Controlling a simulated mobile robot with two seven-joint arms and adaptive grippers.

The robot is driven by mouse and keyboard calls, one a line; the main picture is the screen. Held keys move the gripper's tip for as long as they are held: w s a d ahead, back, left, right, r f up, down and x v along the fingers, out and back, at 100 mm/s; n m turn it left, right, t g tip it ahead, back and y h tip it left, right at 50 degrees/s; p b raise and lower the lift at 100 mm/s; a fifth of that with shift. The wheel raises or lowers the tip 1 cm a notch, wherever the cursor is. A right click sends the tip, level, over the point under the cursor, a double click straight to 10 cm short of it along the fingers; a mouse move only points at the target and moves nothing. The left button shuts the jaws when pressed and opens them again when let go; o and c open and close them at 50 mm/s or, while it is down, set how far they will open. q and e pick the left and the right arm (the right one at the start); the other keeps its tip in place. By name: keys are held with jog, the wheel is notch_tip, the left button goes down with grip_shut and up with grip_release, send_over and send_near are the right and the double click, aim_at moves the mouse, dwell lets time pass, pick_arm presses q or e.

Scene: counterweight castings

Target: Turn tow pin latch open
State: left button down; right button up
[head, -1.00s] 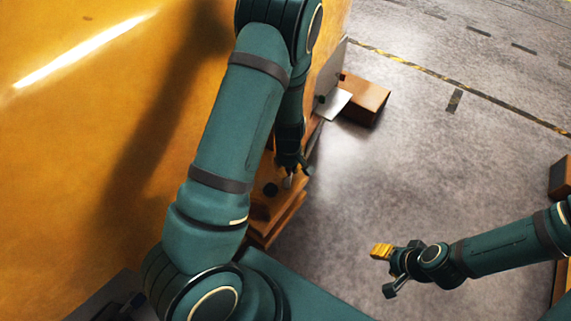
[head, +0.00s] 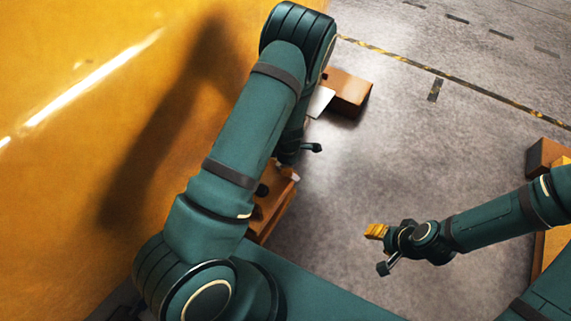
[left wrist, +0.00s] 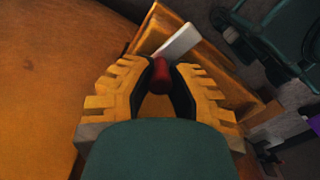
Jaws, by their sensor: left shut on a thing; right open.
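My left gripper (left wrist: 161,72) is shut on a small red piece (left wrist: 160,77) in the left wrist view. It looks like the latch handle, but its lower part is hidden between the fingers. In the head view my left arm covers most of that gripper and the red piece. The tow pin cannot be made out clearly. My right gripper (head: 381,249) is open and empty over the floor.
The large yellow body (head: 60,200) fills the left side. A brown block (head: 349,92) with a pale plate (head: 321,102) lies beyond the left hand. Another brown box (head: 545,157) stands at the right edge. The grey floor (head: 430,150) between is clear.

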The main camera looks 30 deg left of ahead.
pick_arm(q)
jog(key=shift+w+d+n+p, duration=0.1)
jog(key=shift+w+n+p, duration=0.15)
jog(key=shift+n, duration=0.25)
jog(key=shift+w+d+n+p, duration=0.1)
jog(key=shift+n+p, duration=0.2)
jog(key=shift+n, duration=0.2)
jog(key=c, duration=0.8)
grip_release()
jog(key=shift+w, duration=0.1)
jog(key=shift+c, duration=0.2)
jog(key=shift+a+r, duration=0.1)
jog(key=shift+r, duration=0.05)
notch_tip(320, 180, up, 12)
